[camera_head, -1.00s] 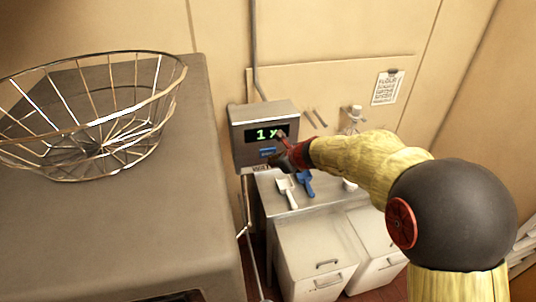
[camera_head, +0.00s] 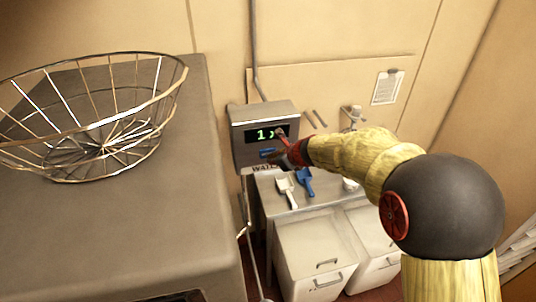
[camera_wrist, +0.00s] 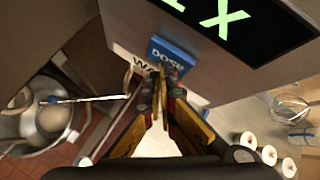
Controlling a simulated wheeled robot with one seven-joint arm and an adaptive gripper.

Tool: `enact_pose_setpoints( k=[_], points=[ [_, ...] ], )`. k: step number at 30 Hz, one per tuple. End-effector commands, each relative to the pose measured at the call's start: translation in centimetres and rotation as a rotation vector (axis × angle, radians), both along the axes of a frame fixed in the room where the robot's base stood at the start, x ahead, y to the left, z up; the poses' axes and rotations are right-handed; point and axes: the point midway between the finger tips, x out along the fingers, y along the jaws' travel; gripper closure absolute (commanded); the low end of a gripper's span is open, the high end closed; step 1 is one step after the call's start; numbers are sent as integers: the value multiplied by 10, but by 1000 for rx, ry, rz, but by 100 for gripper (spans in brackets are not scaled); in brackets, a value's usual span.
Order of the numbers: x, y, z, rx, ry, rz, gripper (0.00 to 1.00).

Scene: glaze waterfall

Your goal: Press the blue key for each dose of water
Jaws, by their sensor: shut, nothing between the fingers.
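The grey water dispenser box (camera_head: 238,147) is fixed to the back wall. Its dark display shows a green "1" and an "X", partly covered by my arm in the head view. The blue key (camera_wrist: 172,52), lettered "DOSE", is below the display; it also shows in the head view (camera_head: 267,153). My gripper (camera_wrist: 160,76) is shut and empty, its fingertips at the lower edge of the blue key. I cannot tell if they touch it. A "WATER" label (camera_wrist: 143,66) below the key is partly hidden by the fingers.
Below the box, a bench (camera_head: 273,199) holds a white scoop (camera_head: 287,190) and a blue scoop (camera_head: 305,182). White bins (camera_head: 312,250) stand under it. A wire basket (camera_head: 150,110) sits on the grey cabinet (camera_head: 150,220) at left.

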Motion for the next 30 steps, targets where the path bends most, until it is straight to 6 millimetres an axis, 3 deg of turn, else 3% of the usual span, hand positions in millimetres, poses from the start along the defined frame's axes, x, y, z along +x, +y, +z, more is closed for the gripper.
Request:
enact_pose_setpoints(
  k=[30],
  points=[
    [8, 2, 1, 0, -1, 0, 100]
  ],
)
